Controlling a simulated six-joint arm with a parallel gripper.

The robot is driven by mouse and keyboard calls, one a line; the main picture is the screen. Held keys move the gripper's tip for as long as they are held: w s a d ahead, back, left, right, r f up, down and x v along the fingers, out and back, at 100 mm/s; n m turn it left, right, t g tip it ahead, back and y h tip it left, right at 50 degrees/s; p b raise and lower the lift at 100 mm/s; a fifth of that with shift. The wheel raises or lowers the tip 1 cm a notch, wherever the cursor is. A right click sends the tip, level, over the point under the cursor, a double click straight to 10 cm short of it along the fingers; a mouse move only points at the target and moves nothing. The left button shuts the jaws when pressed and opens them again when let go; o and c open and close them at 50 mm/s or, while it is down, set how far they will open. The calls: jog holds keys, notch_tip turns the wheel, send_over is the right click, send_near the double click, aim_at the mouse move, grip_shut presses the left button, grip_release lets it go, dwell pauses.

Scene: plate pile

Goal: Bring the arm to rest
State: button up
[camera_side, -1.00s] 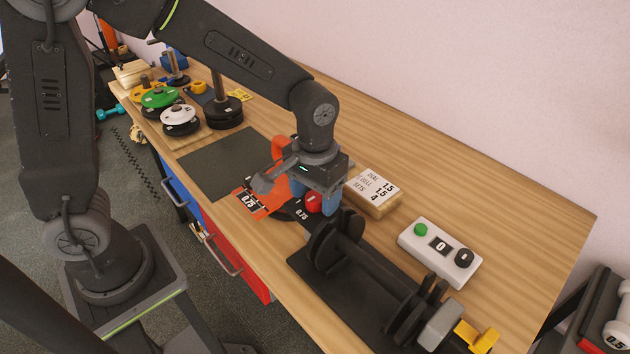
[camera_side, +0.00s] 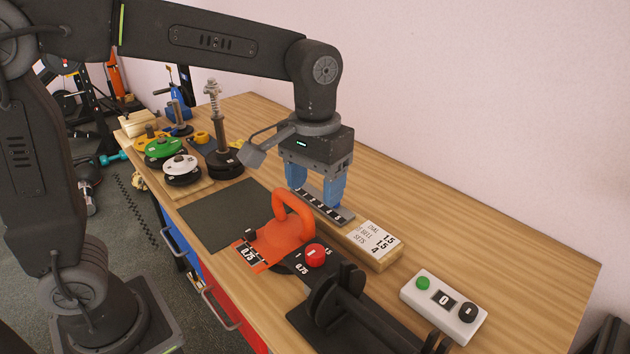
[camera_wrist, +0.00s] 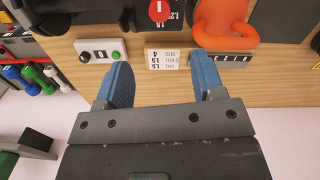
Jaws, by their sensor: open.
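My gripper (camera_side: 315,190) is open, its two blue fingers apart and pointing down, with nothing seen between them. In the side view it hangs over the back of the table, above a grey strip with dark number tiles (camera_side: 325,209). In the wrist view my gripper (camera_wrist: 158,68) shows the same spread fingers. The red knob (camera_side: 315,255) on the black dumbbell holder stands clear of the fingers, nearer the camera. The orange handle piece (camera_side: 280,239) lies beside it, also apart from my gripper.
A wooden block with a white sign (camera_side: 372,238) and a white box with a green button (camera_side: 443,304) stand at right. Weight plates (camera_side: 182,166) and a spring post (camera_side: 223,153) stand at far left. A dark mat (camera_side: 226,215) is bare.

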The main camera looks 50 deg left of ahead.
jog(key=s+a+m+t, duration=0.2)
jog(key=s+a+t, duration=0.3)
jog(key=s+a, duration=0.4)
jog(key=s, duration=0.4)
jog(key=shift+s+f+t, duration=0.25)
jog(key=shift+t, duration=0.15)
dwell(1.6)
